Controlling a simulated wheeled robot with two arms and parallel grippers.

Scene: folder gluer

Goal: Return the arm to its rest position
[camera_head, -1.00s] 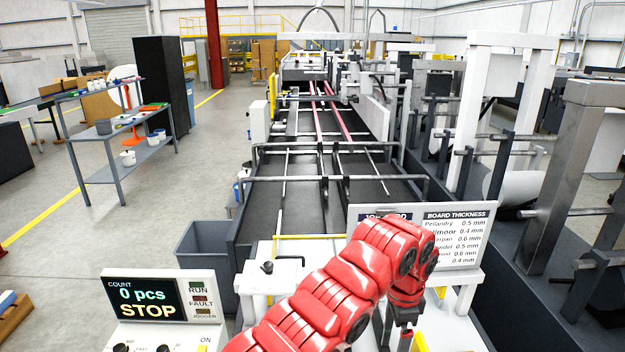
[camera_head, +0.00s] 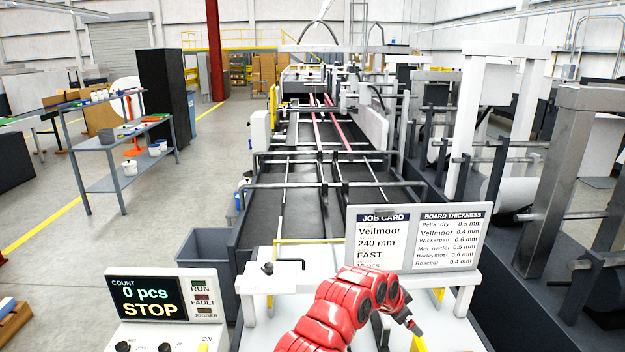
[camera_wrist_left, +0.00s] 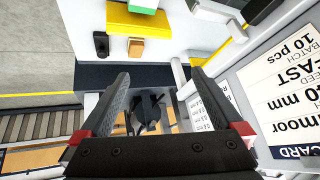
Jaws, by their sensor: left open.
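My left arm is red and comes up from the bottom of the head view. Its gripper (camera_head: 414,327) is at the lower right, below the job card (camera_head: 382,243) and over the white front part of the machine. In the left wrist view the two dark fingers (camera_wrist_left: 165,105) stand wide apart with nothing held between them. The job card (camera_wrist_left: 285,90) shows large at the right of that view, beside the right-hand finger and apart from it. My right gripper is not in view.
The control panel (camera_head: 160,303) reads 0 pcs and STOP. A board thickness sign (camera_head: 450,240) stands beside the job card. The folder gluer's bed (camera_head: 300,215) runs away behind them. A grey bin (camera_head: 203,243) stands left of it. Open floor lies farther left.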

